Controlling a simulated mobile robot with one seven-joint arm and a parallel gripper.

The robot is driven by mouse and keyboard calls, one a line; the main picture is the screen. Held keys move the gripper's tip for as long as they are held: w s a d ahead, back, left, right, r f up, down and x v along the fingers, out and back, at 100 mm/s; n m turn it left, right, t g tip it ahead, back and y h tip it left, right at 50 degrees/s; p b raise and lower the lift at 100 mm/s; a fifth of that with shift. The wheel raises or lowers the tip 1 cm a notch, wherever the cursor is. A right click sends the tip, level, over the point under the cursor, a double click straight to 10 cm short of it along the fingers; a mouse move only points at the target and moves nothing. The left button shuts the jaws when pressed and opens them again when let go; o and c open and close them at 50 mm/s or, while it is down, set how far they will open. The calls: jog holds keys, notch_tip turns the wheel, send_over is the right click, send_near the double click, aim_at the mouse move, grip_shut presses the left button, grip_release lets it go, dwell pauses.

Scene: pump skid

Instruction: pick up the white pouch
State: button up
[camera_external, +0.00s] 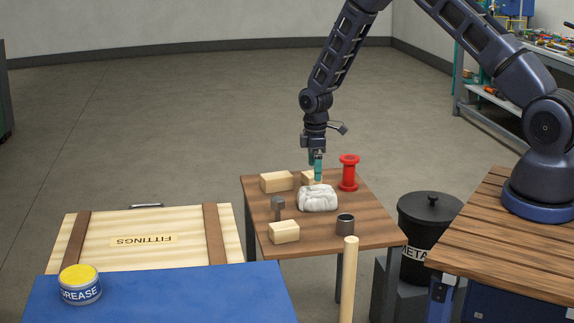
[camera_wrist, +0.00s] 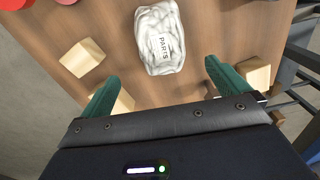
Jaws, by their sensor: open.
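The white pouch (camera_external: 318,199) lies on the small wooden table (camera_external: 377,228). In the wrist view the white pouch (camera_wrist: 160,38) is wrinkled, carries the word PARTS, and lies ahead of the fingertips. The pouch is outside the jaws.
Wooden blocks (camera_external: 277,181) (camera_external: 284,232) stand around the pouch, with one partly hidden behind my gripper. A pale post (camera_external: 348,278) rises at the table's front edge.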

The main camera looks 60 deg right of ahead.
aim_at(317, 188)
notch_tip(317, 188, down, 6)
jog(key=shift+s+r, duration=0.1)
jog(key=shift+r, duration=0.15)
jog(key=shift+s+d+f, duration=0.1)
jog(key=shift+s+f, duration=0.1)
jog(key=shift+f, duration=1.05)
jog(key=shift+s+d+f, duration=0.1)
jog(key=shift+s+f, duration=0.1)
jog(key=shift+f, duration=1.05)
jog(key=c, duration=0.9)
jog(key=shift+c, duration=0.2)
